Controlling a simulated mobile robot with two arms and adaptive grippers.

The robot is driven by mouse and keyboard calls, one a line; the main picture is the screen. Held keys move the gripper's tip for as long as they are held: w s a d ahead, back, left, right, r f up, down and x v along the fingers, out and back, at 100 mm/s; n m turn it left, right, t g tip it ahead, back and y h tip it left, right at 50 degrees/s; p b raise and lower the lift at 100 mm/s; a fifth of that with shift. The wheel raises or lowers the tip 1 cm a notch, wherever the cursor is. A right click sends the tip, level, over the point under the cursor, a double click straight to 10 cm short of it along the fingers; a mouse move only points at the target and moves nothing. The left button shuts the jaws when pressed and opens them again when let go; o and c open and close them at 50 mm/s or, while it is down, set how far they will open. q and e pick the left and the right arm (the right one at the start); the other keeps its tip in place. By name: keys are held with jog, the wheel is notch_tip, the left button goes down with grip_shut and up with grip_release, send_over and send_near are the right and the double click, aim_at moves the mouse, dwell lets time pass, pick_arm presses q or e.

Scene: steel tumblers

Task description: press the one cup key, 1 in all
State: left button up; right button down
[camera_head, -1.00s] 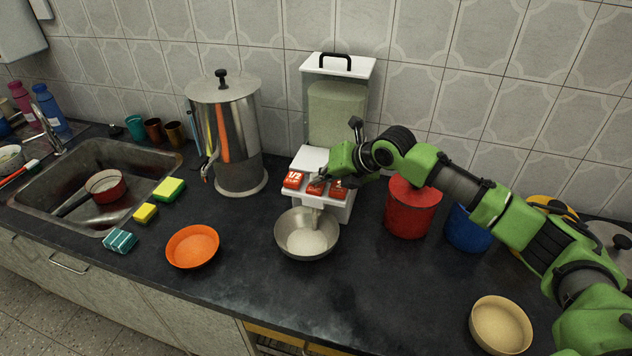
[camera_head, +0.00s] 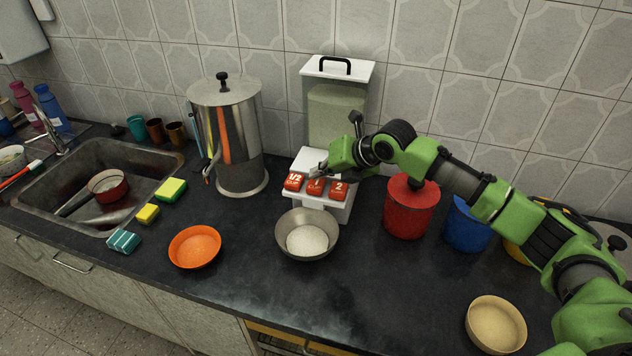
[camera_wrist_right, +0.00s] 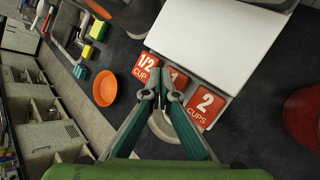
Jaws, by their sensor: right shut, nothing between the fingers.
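The white dispenser (camera_head: 322,157) with a clear hopper (camera_head: 338,105) stands against the wall. Its front carries three red keys: the 1/2 cup key (camera_head: 293,182), the one cup key (camera_head: 315,187) in the middle, and the 2 cups key (camera_head: 339,190). A steel bowl (camera_head: 281,232) with white grain in it stands below the keys. My right gripper (camera_head: 317,171) is shut and empty, just above and behind the one cup key, apart from it. In the right wrist view its fingertips (camera_wrist_right: 161,88) partly hide the one cup key (camera_wrist_right: 179,78). My left gripper is out of view.
A steel urn (camera_head: 237,140) stands left of the dispenser. A red canister (camera_head: 408,212) and a blue one (camera_head: 467,228) stand to the right, close under my arm. An orange bowl (camera_head: 194,247) is at front left, a tan bowl (camera_head: 496,325) at front right. The front middle counter is clear.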

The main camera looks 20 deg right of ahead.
aim_at(319, 184)
notch_tip(319, 184, up, 5)
jog(key=p, duration=0.4)
jog(key=shift+r, duration=0.1)
dwell(0.3)
dwell(0.5)
